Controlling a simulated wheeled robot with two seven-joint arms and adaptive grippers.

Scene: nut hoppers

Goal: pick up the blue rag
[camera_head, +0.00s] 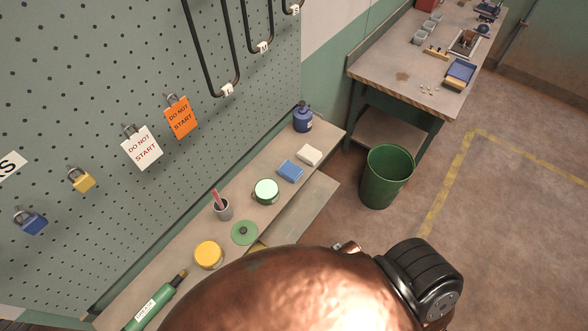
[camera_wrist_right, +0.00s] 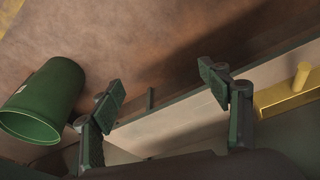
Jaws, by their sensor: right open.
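The blue rag (camera_head: 290,171) is a small folded block lying on the narrow wall shelf (camera_head: 267,213) in the head view. It lies between a white folded cloth and a round green-and-white tin. My right gripper (camera_wrist_right: 163,84) shows in the right wrist view with its two dark fingers spread wide and nothing between them. The rag is not visible in that view. The right fingers cannot be made out in the head view, and my left gripper is not in view.
On the shelf stand the white cloth (camera_head: 309,154), green-and-white tin (camera_head: 265,191), blue bottle (camera_head: 303,117), grey cup (camera_head: 223,209) and yellow-lidded tin (camera_head: 208,254). A green bin (camera_head: 386,177) stands beyond the shelf's end. A pegboard (camera_head: 130,75) rises behind; floor beyond the bin is clear.

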